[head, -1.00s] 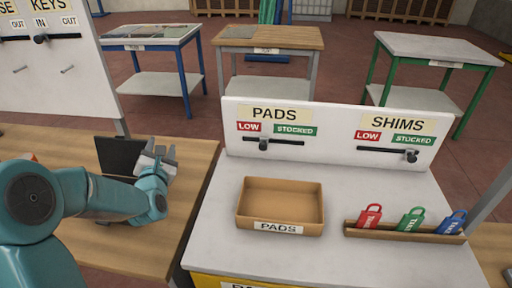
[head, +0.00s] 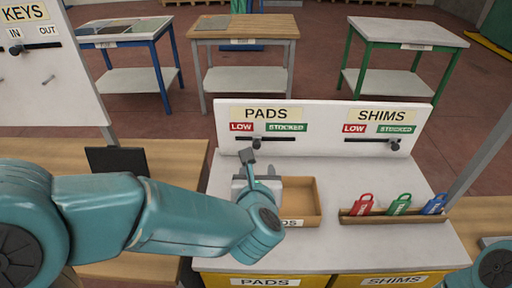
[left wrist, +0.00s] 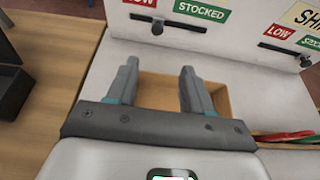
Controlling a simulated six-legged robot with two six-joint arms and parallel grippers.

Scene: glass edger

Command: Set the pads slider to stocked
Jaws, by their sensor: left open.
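The pads slider's dark knob (head: 255,142) sits left of the middle of its black track (head: 280,138), below the red LOW and green STOCKED labels on the white panel (head: 325,117). The left wrist view shows the knob (left wrist: 158,27) nearer the LOW end, beyond my fingertips. My left gripper (head: 258,165) is above the pads tray, in front of the panel. Its two fingers (left wrist: 158,80) are open and empty, apart from the knob. In the head view one fingertip overlaps the area just below the knob. My right gripper is out of view.
The tan pads tray (head: 305,205) lies under my left gripper. A rack (head: 395,217) of red, green and blue tags stands to the right. The shims slider knob (head: 395,145) is at the right end of its track. A black board (head: 118,160) stands left.

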